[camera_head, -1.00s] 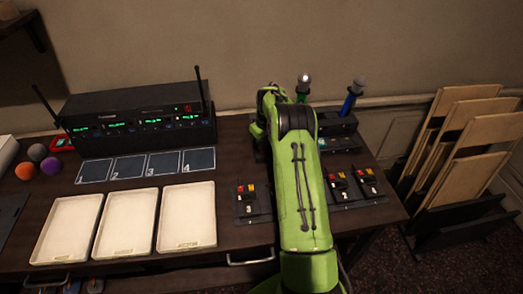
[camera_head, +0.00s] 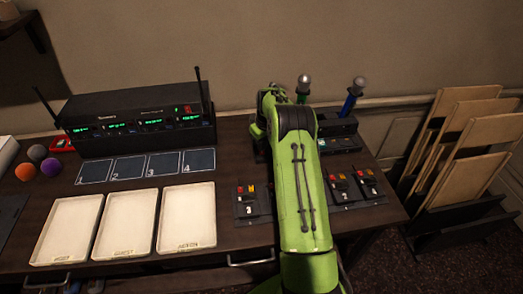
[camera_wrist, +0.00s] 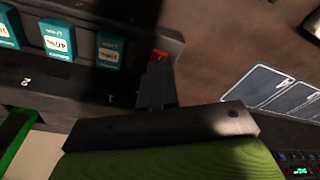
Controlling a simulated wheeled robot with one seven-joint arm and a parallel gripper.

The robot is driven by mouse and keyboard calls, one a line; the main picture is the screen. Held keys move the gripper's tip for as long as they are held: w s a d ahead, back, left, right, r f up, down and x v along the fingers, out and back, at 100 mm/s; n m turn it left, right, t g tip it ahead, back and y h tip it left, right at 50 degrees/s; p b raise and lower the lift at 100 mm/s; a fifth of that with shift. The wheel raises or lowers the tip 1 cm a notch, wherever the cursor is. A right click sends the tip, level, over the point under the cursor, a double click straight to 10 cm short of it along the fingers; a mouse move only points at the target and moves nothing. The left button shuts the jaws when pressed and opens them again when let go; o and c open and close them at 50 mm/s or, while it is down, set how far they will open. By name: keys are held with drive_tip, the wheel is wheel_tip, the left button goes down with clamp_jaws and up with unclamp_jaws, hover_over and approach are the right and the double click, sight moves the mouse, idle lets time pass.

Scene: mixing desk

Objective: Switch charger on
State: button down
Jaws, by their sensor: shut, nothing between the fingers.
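The charger is a dark unit holding teal batteries (camera_wrist: 55,42) in numbered slots; its body (camera_wrist: 75,85) fills the left of the wrist view. A small red switch (camera_wrist: 160,56) sits at its right end. My gripper (camera_wrist: 156,82) is shut and empty, with its dark fingertips right at the red switch. I cannot tell whether they touch it or which way the switch is set. In the head view the charger (camera_head: 350,150) shows at the back right of the desk, partly hidden by my green arm, which also hides my fingers.
A receiver rack (camera_head: 145,125) with green displays and antennas stands at the back left. Dark numbered pads (camera_head: 129,168) and white trays (camera_head: 128,222) lie before it. Microphones (camera_head: 350,98) stand upright behind the charger. Small switch boxes (camera_head: 252,205) flank my arm.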

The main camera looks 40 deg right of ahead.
drive_tip(key=shift+f+b, duration=0.5)
drive_tip(key=shift+f, duration=0.3)
idle(0.9)
drive_tip(key=shift+r+p, duration=2.35)
drive_tip(key=shift+r, duration=1.2)
